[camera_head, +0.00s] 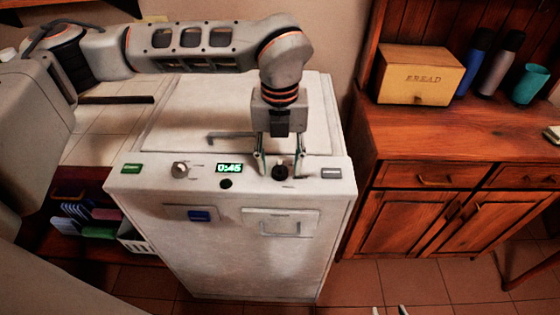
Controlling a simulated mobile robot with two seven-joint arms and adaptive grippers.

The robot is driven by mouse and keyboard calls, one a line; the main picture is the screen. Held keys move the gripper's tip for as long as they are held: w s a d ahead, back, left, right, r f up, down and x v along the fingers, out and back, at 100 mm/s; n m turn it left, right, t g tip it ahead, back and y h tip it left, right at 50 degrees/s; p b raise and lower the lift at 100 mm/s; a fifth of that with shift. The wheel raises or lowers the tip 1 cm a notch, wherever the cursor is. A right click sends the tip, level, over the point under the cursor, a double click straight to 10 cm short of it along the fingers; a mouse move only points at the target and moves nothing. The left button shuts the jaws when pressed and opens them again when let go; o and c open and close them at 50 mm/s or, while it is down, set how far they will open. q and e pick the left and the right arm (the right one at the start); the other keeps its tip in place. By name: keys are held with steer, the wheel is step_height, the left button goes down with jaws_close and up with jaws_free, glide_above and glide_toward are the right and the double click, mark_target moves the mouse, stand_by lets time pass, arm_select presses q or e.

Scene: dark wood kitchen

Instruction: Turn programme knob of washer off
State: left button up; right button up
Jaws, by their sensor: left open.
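The white washer (230,245) stands in the middle, with its control panel along the front top edge. A dark round knob (280,172) sits on the right part of the panel, and a pale knob (180,170) on the left part. No readable label shows which is the programme knob. A display (229,168) between them glows green and reads 0:45. My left gripper (280,167) points down over the panel, open, with one finger on each side of the dark knob. I cannot tell whether the fingers touch it. Only the tips of my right gripper (389,311) show at the bottom edge, apart.
The panel also has a green button (131,168), a grey button (331,173) and a small dark button (226,184). A wooden cabinet (450,140) with a bread box (419,75) and bottles stands close on the right. A rack (85,215) is at the lower left.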

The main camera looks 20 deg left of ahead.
mark_target(280, 166)
arm_select(q)
step_height(280, 166, up, 12)
stand_by(0.4)
steer(key=shift+f, duration=0.2)
